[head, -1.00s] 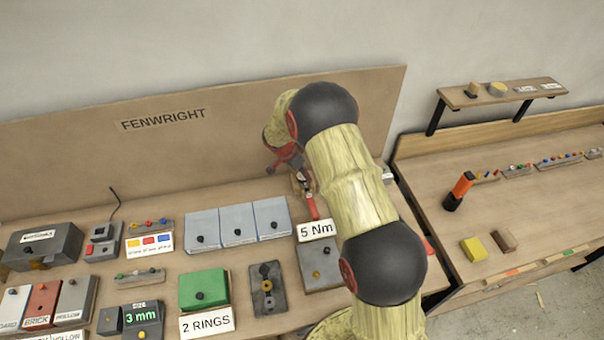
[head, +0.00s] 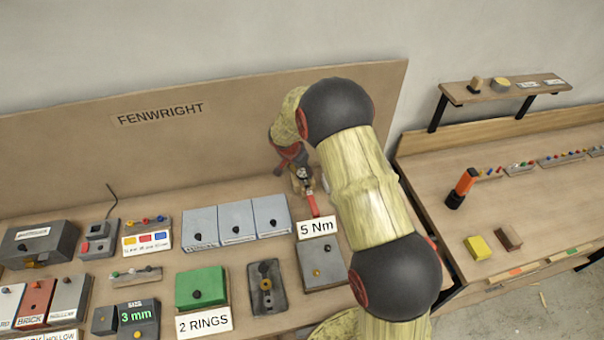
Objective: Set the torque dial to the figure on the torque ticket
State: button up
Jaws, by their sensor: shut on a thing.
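The torque ticket (head: 317,227) is a white card reading "5 Nm", at the back edge of a grey box. My gripper (head: 305,187) is behind the ticket, low over the back of the bench, with its jaws shut. What it holds is small and mostly covered by the jaws, at the place of the torque dial. The dial's face and marks cannot be read. A red bar (head: 313,205) sticks out from under my gripper towards the ticket. I cannot tell whether it is part of the dial.
Three pale blue-grey boxes (head: 237,220) stand left of my gripper. A green box (head: 200,287) has a "2 RINGS" card. The "FENWRIGHT" back panel (head: 200,140) rises behind. A second bench (head: 530,205) is at the right.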

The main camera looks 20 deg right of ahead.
jog(key=n, duration=0.2)
jog(key=shift+s+d+n+t+y, duration=0.1)
jog(key=shift+s+n+t+y, duration=0.05)
jog(key=shift+n+t+y, duration=0.25)
jog(key=n+p, duration=0.2)
jog(key=p, duration=0.1)
jog(key=shift+r+n+t+y, duration=0.2)
jog(key=shift+n+t+y, duration=0.1)
jog(key=shift+n+y, duration=0.1)
jog(key=n+p, duration=0.1)
jog(key=p, duration=0.3)
jog(key=n+y+p, duration=0.1)
jog(key=n+p, duration=0.1)
jog(key=p, duration=0.5)
jog(key=shift+s+d+p, duration=0.1)
jog(key=shift+p, duration=0.25)
jog(key=n+y+p, duration=0.1)
jog(key=n+p, duration=0.2)
jog(key=p, duration=0.7)
jog(key=shift+d+t, duration=0.1)
jog(key=shift+t, duration=0.2)
jog(key=shift+f+n+y+p, duration=0.1)
jog(key=shift+n+y+p, duration=0.4)
jog(key=shift+n+p, duration=0.7)
jog(key=shift+d+f+n+y+p, duration=0.15)
jog(key=shift+n+y+p, duration=0.35)
jog(key=shift+n, duration=1)
